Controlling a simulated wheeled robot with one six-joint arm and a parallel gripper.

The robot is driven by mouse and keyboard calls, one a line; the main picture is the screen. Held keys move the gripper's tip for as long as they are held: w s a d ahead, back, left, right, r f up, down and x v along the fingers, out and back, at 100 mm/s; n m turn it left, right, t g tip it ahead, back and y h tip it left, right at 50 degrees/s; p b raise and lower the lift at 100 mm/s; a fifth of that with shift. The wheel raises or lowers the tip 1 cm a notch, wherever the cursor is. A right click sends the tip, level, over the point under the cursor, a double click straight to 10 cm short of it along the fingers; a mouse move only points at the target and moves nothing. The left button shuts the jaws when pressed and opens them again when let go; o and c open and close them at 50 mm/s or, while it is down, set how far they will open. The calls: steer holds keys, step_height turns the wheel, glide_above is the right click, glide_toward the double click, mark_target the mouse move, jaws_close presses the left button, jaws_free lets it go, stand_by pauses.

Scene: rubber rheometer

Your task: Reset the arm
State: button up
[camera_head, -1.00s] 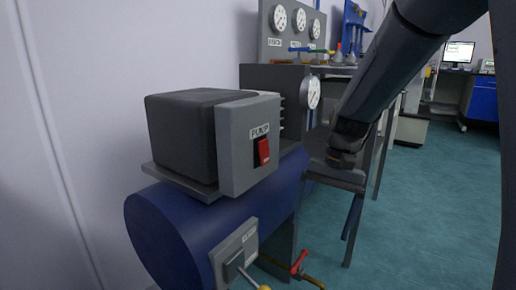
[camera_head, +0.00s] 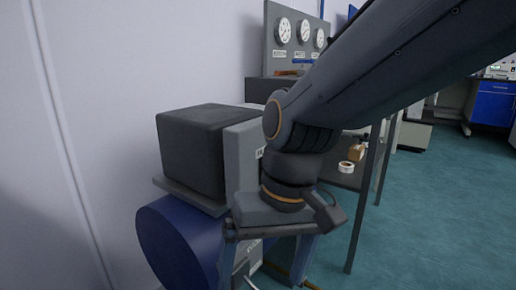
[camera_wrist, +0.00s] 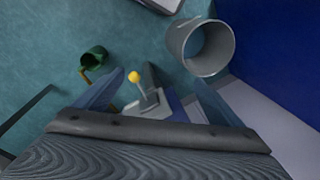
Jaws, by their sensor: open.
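My gripper (camera_head: 272,262) hangs pointing down in front of the pump unit in the head view, with its fingers apart. In the wrist view, my gripper (camera_wrist: 160,100) is open, with nothing held between its two blue-grey fingers. A lever with a yellow knob (camera_wrist: 134,77) on a grey plate shows between the fingers, below them and apart. The red switch is hidden.
The pump's black block (camera_head: 190,150) stands by the white wall. Behind my arm are a gauge panel (camera_head: 295,38) and a bench with a white tape roll (camera_head: 346,167). The wrist view shows a grey cylinder (camera_wrist: 201,47) and a green cup (camera_wrist: 93,57).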

steer(key=s+a+r+n+p, duration=0.2)
steer(key=s+n+p, duration=0.1)
steer(key=s, duration=0.3)
steer(key=d+r+m+h+p, duration=0.1)
steer(key=d+r+m+p, duration=0.2)
steer(key=d+r+p, duration=0.7)
steer(key=d+r+m+h+p, duration=0.1)
steer(key=d+r+m+p, duration=0.2)
steer(key=d+r+p, duration=0.7)
step_height(320, 180, up, 6)
steer(key=p, duration=1.6)
steer(key=shift+d+m, duration=0.2)
steer(key=shift+m, duration=0.2)
steer(key=shift+w+r, duration=0.1)
